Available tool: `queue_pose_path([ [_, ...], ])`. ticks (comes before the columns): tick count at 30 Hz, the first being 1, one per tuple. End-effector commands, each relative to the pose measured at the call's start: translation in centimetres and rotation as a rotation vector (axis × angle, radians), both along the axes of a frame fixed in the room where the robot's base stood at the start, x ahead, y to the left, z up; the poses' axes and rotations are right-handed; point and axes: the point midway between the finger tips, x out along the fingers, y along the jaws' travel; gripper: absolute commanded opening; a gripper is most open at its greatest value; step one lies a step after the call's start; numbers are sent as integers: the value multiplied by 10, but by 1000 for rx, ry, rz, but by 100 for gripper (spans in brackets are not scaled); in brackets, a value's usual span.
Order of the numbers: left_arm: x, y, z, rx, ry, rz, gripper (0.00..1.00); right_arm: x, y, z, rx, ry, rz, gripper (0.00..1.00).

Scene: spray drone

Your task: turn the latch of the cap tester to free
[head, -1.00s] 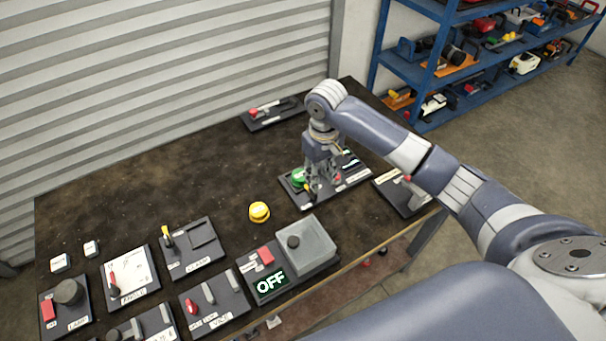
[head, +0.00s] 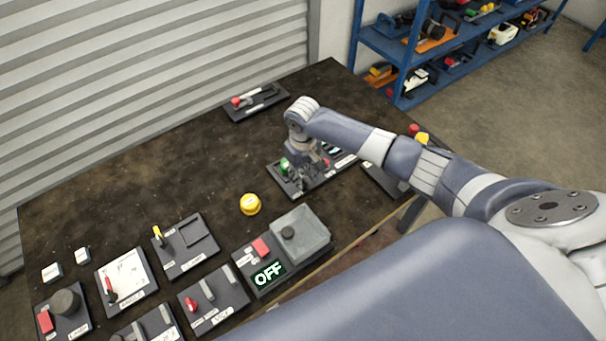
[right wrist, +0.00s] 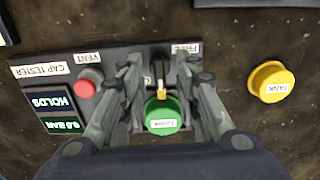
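The cap tester (head: 338,168) is a dark panel near the table's right side. In the right wrist view, its panel (right wrist: 25,72) carries a red vent button (right wrist: 88,82), lit displays reading "HOLDS" and "0.5 BAR" and a "FREE" label. A green cap (right wrist: 163,117) sits on it, and the latch (right wrist: 161,92), a small lever with a yellow end, points towards the cap. My right gripper (right wrist: 162,68) is open above the panel, one finger on each side of latch and cap. Finger contact cannot be told. It also shows in the head view (head: 291,184). My left gripper is out of view.
A yellow cap (head: 250,204) stands on bare table beside the tester. A panel with an "OFF" display (head: 268,275) and several other panels fill the table's front. Another panel (head: 256,102) lies at the back. A blue shelf (head: 385,45) stands beyond the table.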

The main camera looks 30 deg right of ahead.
Motion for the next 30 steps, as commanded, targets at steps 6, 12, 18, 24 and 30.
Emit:
queue_pose_path([
  [6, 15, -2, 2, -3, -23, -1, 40, 0, -1, -8, -1, 0, -1, 30],
  [12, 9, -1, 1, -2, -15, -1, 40, 0, 0, -8, -1, 0, 0, 23],
  [18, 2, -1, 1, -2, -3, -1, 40, 0, 0, -7, -1, 0, 0, 0],
  [24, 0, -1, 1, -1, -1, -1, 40, 0, 0, -7, -1, 0, 5, 0],
  [30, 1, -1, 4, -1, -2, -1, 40, 0, 0, -6, -1, 0, 54, 0],
])
